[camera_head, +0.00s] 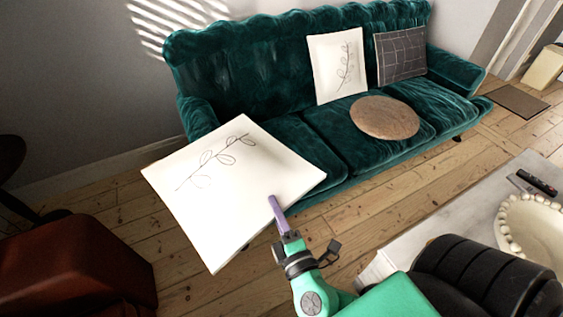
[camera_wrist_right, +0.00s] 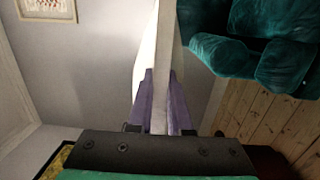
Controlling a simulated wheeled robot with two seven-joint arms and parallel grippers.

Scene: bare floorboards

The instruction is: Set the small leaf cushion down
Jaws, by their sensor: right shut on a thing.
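A white cushion with a leaf-twig drawing (camera_head: 225,190) is held out in front of the left end of the teal sofa, above the floor, and hides part of the sofa. My right gripper (camera_head: 277,208) is shut on the cushion's near right edge. In the right wrist view the cushion (camera_wrist_right: 166,45) shows edge-on between the purple fingers of my right gripper (camera_wrist_right: 161,100). A second white leaf cushion (camera_head: 337,65) leans upright on the sofa's backrest. My left gripper is not in view.
The teal sofa (camera_head: 240,70) also bears a dark grid cushion (camera_head: 400,53) and a round brown cushion (camera_head: 385,117). A red-brown leather seat (camera_head: 75,265) stands at lower left. A pale table (camera_head: 440,225) at right bears a white bowl (camera_head: 530,225) and a remote (camera_head: 537,182).

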